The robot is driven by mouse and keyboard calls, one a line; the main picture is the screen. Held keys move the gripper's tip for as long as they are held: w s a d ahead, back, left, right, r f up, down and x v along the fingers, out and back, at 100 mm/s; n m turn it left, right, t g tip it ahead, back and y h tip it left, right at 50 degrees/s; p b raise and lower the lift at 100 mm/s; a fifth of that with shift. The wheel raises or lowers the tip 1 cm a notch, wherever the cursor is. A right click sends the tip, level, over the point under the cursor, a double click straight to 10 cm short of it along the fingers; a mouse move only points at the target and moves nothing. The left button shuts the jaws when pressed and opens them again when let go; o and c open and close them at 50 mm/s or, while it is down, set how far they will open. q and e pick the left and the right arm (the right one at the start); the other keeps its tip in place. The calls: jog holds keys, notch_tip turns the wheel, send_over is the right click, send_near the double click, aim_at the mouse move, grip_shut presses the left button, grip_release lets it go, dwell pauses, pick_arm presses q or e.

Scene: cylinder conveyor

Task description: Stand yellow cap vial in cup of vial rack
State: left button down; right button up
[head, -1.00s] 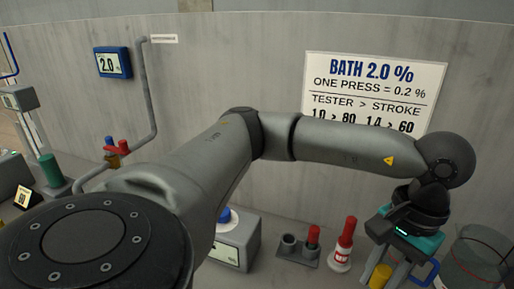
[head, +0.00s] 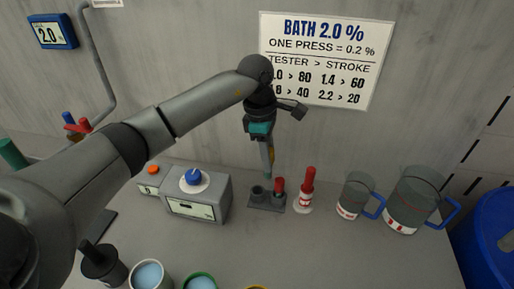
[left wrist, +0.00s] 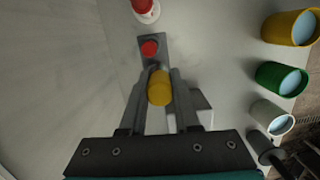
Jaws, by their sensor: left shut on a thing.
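My left gripper (head: 267,172) points down above the vial rack and is shut on the yellow cap vial. The vial's yellow cap (left wrist: 160,88) shows between the fingers in the left wrist view; its lower body is hidden there. The grey vial rack (head: 267,208) stands on the counter with two cups. Its left cup (head: 257,192) looks empty in the head view. Its right cup holds a red cap vial (head: 279,186), whose cap also shows in the left wrist view (left wrist: 149,48). The held vial appears above the rack, apart from it. My right gripper is not in view.
A red-topped bottle (head: 307,185) stands right of the rack, with two clear mugs (head: 355,197) (head: 408,205) beyond it. A grey tester with a blue knob (head: 196,196) stands to the left. Several liquid-filled cups line the front; a blue bin (head: 488,235) is at far right.

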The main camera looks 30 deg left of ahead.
pick_arm(q)
jog(key=a+n, duration=0.1)
jog(key=a+f+n, duration=0.1)
jog(key=n, duration=0.1)
jog(key=a+f+n+p, duration=0.1)
jog(key=n, duration=0.1)
jog(key=shift+w+a+f+t, duration=0.1)
jog(key=shift+w+a+t, duration=0.05)
jog(key=shift+w+t, duration=0.2)
jog(key=shift+f+b, duration=1.95)
jog(key=shift+f, duration=0.35)
jog(key=shift+f, duration=0.1)
jog(key=shift+f+b, duration=1.75)
jog(key=shift+f, duration=0.35)
jog(key=shift+f, duration=0.1)
jog(key=c, duration=0.6)
grip_release()
